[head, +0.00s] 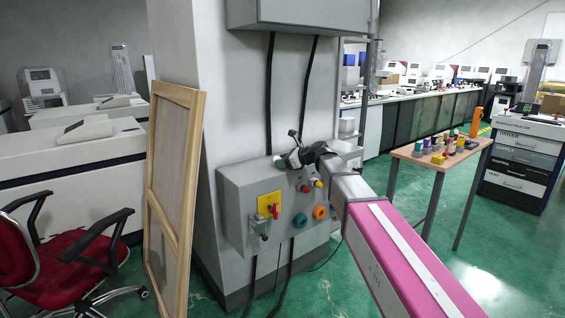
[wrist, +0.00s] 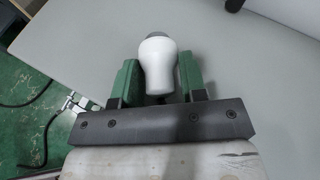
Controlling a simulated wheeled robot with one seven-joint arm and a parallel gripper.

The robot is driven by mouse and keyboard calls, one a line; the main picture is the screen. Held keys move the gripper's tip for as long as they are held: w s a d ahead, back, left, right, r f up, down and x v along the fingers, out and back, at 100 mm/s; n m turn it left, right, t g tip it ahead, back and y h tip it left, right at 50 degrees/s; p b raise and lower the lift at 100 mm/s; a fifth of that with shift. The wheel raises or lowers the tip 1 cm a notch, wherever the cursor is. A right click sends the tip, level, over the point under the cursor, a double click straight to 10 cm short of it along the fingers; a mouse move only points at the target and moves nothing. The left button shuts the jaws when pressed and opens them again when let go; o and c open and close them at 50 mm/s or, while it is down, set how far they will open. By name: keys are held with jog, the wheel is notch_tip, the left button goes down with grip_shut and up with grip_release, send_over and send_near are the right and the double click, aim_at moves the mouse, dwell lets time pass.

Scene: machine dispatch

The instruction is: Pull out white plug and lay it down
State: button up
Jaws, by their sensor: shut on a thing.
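The white plug (wrist: 157,62) is between the two green finger pads of my gripper (wrist: 158,82) in the wrist view. It has a rounded white body with a grey end at the top. My gripper is shut on it. In the head view my gripper (head: 292,157) is at the top edge of the grey control box (head: 237,190) on the pillar. The plug is too small and covered there to make out clearly. I cannot tell whether the plug is still seated in a socket.
The box front carries a yellow plate with a red switch (head: 270,205), a teal socket (head: 300,221) and an orange socket (head: 320,212). A wooden frame (head: 172,190) leans at the left by a red chair (head: 70,265). A wooden table (head: 445,152) with several coloured parts stands right.

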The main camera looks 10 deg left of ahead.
jog(key=shift+s+f, duration=0.25)
jog(key=shift+f, duration=0.75)
jog(key=o, duration=0.9)
jog(key=shift+o, duration=1.1)
jog(key=r+v, duration=0.1)
jog(key=v, duration=1)
jog(key=shift+w, duration=0.15)
jog(key=s+d+f+n+g+h, duration=0.1)
jog(key=s+d+f+n+h, duration=0.3)
jog(key=d+f, duration=0.7)
jog(key=s+d+f+n+g+h, duration=0.1)
jog(key=s+d+f+n+h, duration=0.4)
jog(key=s+d+f+n, duration=0.3)
jog(key=s+d+f+n+g+h, duration=0.1)
jog(key=s+d+f+n+h, duration=0.3)
jog(key=s+d+f, duration=0.5)
jog(key=d+f+n, duration=0.2)
jog(key=d+f, duration=0.3)
jog(key=f, duration=0.2)
jog(key=shift+s+f+n, duration=0.25)
jog(key=shift+s+n, duration=0.15)
